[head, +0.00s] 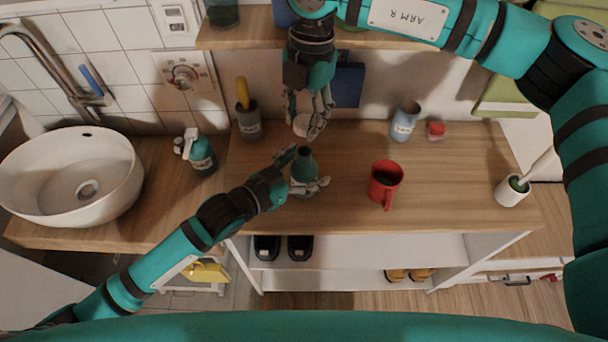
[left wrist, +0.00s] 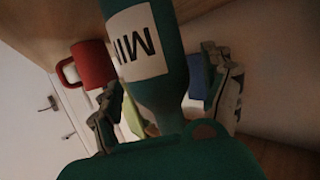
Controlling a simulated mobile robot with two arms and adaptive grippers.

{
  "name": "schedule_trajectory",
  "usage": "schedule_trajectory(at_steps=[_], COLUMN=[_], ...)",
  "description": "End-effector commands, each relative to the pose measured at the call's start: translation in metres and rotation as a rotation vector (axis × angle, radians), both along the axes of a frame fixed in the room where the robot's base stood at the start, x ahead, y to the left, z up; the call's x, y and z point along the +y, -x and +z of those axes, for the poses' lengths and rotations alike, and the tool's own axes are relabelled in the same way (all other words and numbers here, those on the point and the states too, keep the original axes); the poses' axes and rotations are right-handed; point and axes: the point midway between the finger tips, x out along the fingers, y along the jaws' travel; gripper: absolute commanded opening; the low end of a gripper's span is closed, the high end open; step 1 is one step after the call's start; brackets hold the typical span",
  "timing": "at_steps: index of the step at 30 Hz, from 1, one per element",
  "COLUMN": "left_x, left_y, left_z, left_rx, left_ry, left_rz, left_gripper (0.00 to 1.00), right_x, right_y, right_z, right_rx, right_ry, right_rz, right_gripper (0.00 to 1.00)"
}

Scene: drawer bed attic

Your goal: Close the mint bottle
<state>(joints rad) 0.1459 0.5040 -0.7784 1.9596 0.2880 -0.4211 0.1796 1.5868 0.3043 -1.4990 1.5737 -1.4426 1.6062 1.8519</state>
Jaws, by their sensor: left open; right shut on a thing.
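The mint bottle (head: 304,166) is green and stands upright on the wooden counter. Its white label, with part of the word showing, is large in the left wrist view (left wrist: 140,42). My left gripper (head: 307,172) is open, with its fingers on either side of the bottle; in the left wrist view the fingers (left wrist: 170,95) also flank it. My right gripper (head: 304,122) is shut on a round white cap (head: 302,125), held just behind the bottle's top and apart from it. The bottle's mouth is too small to make out.
A red mug (head: 385,182) stands right of the bottle. A spray bottle (head: 201,152) and a dark cup with a yellow-handled item (head: 249,125) are to the left. A blue-grey cup (head: 405,122) and small red-lidded jar (head: 436,131) stand behind right. The counter's right part is mostly clear.

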Motion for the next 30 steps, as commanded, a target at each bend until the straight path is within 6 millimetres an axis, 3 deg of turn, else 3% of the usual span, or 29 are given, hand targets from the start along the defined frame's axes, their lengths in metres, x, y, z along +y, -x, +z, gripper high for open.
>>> schedule_trajectory(at_steps=[5, 24, 30], left_x=[0.0000, 0.0002, 0.0002], left_y=[0.0001, 0.0003, 0.0003], left_z=[0.0002, 0.0003, 0.0002], left_rx=[0.000, 0.000, 0.000], left_ry=[0.000, 0.001, 0.001], left_rz=[0.000, 0.000, 0.000], left_gripper=[0.81, 0.00, 0.00], right_x=[0.0001, 0.0001, 0.0001], right_y=[0.0000, 0.0001, 0.0003], right_z=[0.0000, 0.0000, -0.0084], right_rx=[0.000, 0.000, 0.002], right_ry=[0.000, 0.000, 0.000], right_rz=[0.000, 0.000, 0.000], right_gripper=[0.26, 0.26, 0.26])
